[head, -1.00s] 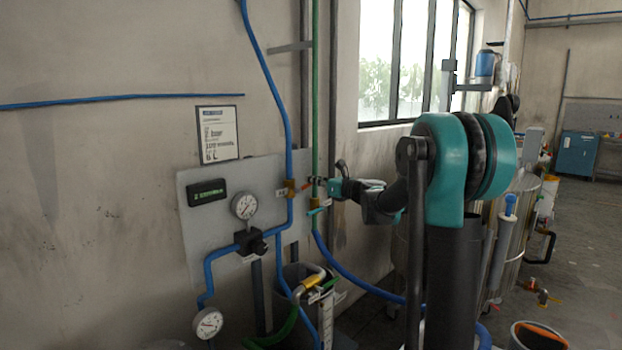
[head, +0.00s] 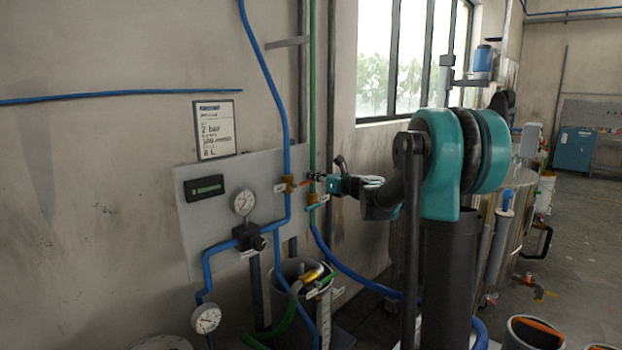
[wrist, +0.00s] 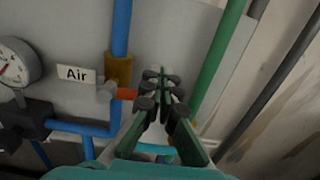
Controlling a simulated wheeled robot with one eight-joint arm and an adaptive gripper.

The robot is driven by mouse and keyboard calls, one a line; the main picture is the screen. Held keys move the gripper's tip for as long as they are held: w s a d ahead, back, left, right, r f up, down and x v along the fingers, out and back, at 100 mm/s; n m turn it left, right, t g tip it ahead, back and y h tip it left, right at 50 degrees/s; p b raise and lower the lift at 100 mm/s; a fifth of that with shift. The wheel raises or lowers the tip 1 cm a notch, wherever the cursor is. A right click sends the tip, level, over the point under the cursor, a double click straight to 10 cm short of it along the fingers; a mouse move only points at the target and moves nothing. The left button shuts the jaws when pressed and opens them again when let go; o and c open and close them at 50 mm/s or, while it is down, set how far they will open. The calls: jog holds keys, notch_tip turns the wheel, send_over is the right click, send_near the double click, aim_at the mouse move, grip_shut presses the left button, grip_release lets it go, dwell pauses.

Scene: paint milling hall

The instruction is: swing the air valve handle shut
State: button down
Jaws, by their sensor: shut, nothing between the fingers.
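The air valve has a brass body (wrist: 119,70) on a vertical blue pipe, beside a white "Air" label (wrist: 76,74). Its short orange-red handle (wrist: 127,94) points right, across the pipe, in the wrist view. In the head view the brass valve (head: 287,184) is small on the grey panel, its handle just left of my gripper (head: 318,178). In the wrist view my gripper (wrist: 161,86) is shut and empty, its dark fingertips close to the right of the handle's end. I cannot tell whether they touch it.
A green pipe (wrist: 219,52) runs just right of my fingers, with a teal handle (wrist: 153,149) low behind them. A gauge (wrist: 15,62) and black regulator (wrist: 20,120) are at left. A bucket (head: 297,275) with hoses stands below the panel.

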jog(key=shift+r, duration=0.2)
jog(key=shift+s, duration=0.1)
jog(key=v, duration=0.8)
jog(key=shift+s+d, duration=0.25)
jog(key=shift+d, duration=0.05)
